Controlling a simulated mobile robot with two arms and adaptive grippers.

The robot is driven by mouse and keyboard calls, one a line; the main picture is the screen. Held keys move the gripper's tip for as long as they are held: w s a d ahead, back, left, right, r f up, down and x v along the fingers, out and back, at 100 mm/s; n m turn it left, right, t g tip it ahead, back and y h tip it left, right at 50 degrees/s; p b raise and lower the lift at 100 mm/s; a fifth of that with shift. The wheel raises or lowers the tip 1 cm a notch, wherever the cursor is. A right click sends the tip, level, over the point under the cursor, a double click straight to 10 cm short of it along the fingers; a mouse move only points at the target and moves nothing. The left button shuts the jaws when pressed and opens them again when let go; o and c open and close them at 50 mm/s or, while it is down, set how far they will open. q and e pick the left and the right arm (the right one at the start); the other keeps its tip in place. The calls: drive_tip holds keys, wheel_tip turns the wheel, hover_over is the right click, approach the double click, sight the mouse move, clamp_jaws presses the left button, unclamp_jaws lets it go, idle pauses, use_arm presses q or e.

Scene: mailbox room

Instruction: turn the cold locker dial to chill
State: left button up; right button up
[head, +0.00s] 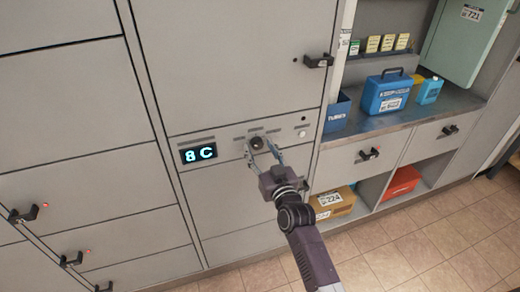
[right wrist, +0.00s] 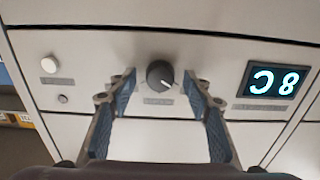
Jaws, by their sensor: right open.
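The cold locker dial (head: 256,143) is a dark round knob on the grey control strip. In the right wrist view the dial (right wrist: 160,74) shows a light pointer line, with a small label under it too blurred to read. The display (head: 198,153) left of the dial reads "8 C"; it also shows upside down in the right wrist view (right wrist: 272,81). My right gripper (head: 263,154) is open in front of the dial. In the right wrist view its blue-padded fingers (right wrist: 163,84) stand on either side of the dial, with gaps. My left gripper is not in view.
A white button (head: 302,133) sits right of the dial. A black door handle (head: 319,61) sticks out above it. At the right, a counter (head: 400,118) holds a blue box (head: 388,94) and a blue bin (head: 337,112). A cardboard box (head: 332,203) stands on the low shelf.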

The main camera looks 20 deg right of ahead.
drive_tip(key=c, duration=1.2)
